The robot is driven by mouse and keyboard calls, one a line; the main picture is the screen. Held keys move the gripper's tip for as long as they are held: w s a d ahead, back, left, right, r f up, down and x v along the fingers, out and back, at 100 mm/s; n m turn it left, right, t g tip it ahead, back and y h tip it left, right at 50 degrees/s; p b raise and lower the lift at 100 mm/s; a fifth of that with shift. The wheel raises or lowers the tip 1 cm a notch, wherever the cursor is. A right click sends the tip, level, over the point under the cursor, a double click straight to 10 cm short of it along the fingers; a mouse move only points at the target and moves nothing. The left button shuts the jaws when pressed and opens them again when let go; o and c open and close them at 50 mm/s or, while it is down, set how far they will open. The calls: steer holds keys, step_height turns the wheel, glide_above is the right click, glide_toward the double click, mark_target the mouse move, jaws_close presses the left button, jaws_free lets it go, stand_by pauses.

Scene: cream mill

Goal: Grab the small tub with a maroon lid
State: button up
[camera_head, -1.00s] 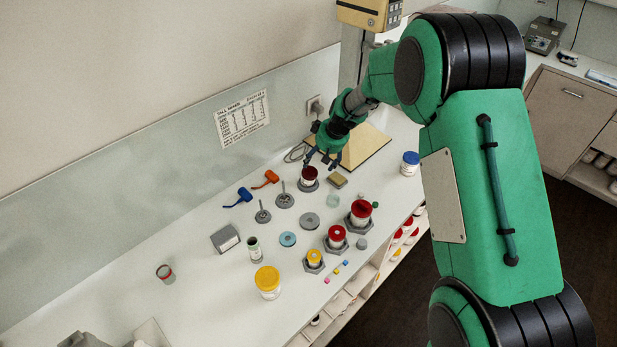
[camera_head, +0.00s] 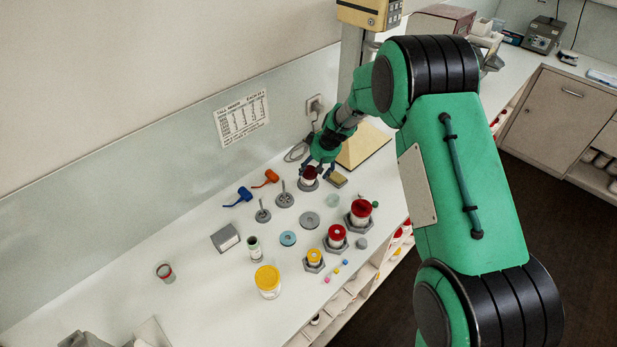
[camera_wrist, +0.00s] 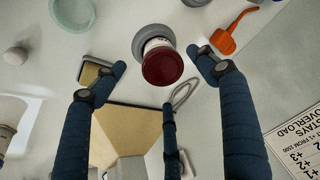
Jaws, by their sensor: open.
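The small tub with a maroon lid (camera_head: 310,172) stands on a grey base at the back of the bench, near the wall. In the wrist view its dark maroon lid (camera_wrist: 162,66) faces the camera, with a white labelled side above it. My gripper (camera_head: 316,168) is right at the tub in the head view and partly covers it. In the wrist view my gripper (camera_wrist: 160,75) is open. Two dark blue fingers lie left and right of the tub and a third below it, with visible gaps and no clear contact.
A tan sponge-like block (camera_head: 336,179) lies just right of the tub. An orange scoop (camera_head: 266,178) and a blue scoop (camera_head: 240,196) lie to its left. Red-lidded tubs (camera_head: 360,208) stand nearer the front edge. A tan board (camera_head: 362,146) lies behind.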

mark_target(310, 172)
steer(key=shift+w+a+f, duration=0.15)
steer(key=shift+w+f, duration=0.1)
steer(key=shift+f, duration=0.4)
steer(key=shift+f, duration=0.1)
steer(key=shift+a+x, duration=0.2)
steer(key=shift+x, duration=2.25)
steer(key=shift+s, duration=0.1)
steer(key=c, duration=1.4)
